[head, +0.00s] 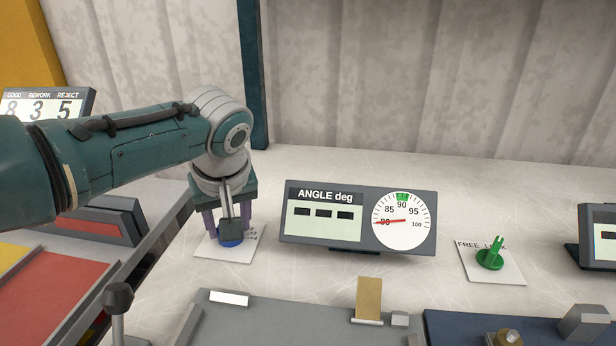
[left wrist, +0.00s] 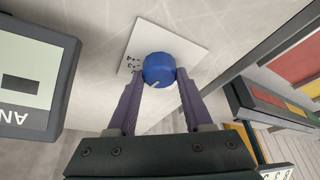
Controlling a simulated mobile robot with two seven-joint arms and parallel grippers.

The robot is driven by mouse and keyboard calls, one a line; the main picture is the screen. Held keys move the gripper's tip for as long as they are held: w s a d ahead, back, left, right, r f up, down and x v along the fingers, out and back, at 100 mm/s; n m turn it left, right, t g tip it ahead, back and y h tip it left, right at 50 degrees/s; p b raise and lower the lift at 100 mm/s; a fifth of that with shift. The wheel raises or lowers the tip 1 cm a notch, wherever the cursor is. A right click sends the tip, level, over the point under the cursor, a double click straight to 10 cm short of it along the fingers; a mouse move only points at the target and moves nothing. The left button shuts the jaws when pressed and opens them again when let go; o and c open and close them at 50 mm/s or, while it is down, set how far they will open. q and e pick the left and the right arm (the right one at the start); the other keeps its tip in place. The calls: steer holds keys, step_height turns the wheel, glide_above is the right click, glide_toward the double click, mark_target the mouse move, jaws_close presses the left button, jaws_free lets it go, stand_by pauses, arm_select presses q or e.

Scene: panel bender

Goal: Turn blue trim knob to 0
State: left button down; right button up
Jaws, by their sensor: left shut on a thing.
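The blue trim knob (left wrist: 158,69) sits on a white plate (left wrist: 150,35) with small dark marks along one edge. It also shows in the head view (head: 231,242), mostly covered by my gripper. My left gripper (left wrist: 160,83) points down at the knob and is shut on it, one finger on each side. In the head view my left gripper (head: 229,230) is over the plate, left of the angle display. A light line shows on the knob, but I cannot read which mark it points to. My right gripper is not in view.
The angle display (head: 324,215) shows dashes, and its dial needle (head: 390,221) is near 80. A green knob (head: 490,259) stands on a FREE/LOCK plate to the right. A black ball lever (head: 118,297) and a tan upright piece (head: 369,298) are in front.

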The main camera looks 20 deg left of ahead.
arm_select(q)
steer(key=shift+n+g+b, duration=0.3)
steer(key=shift+n+b, duration=0.05)
steer(key=shift+n, duration=0.75)
steer(key=shift+y, duration=0.3)
steer(key=shift+c, duration=1.5)
jaws_free()
steer(key=shift+r, duration=0.1)
